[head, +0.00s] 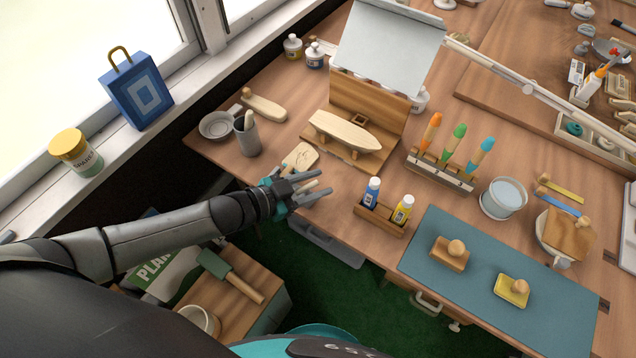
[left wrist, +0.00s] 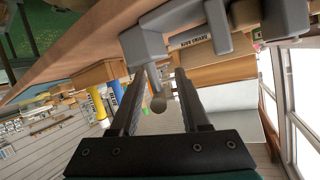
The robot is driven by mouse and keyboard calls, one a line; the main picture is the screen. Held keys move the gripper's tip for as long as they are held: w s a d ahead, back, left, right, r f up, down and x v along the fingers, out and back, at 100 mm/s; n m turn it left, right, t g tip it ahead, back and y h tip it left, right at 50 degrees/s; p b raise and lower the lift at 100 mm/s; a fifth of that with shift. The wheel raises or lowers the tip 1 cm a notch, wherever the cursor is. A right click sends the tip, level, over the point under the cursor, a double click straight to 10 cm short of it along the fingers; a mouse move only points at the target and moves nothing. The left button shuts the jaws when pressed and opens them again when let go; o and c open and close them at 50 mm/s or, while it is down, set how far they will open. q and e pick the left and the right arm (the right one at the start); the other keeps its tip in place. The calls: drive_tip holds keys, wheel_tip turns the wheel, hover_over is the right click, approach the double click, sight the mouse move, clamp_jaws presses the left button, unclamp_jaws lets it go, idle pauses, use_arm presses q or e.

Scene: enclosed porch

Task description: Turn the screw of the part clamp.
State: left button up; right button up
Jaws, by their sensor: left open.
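In the head view my left gripper (head: 318,184) is at the table's front edge, just in front of a pale wooden piece (head: 300,157). The clamp is hard to make out there behind the fingers. My right gripper is not in view.
The workbench (head: 335,210) holds a grey cup (head: 248,138), a wooden boat hull (head: 345,132), a bottle rack (head: 380,218) and a blue-green mat (head: 440,280). A crate with a mallet (head: 230,275) stands below, near my left arm.

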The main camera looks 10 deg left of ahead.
use_arm(q)
drive_tip(key=shift+w+d+f, duration=0.1)
drive_tip(key=shift+w+d, duration=0.15)
drive_tip(key=shift+c, duration=0.2)
clamp_jaws()
idle(0.3)
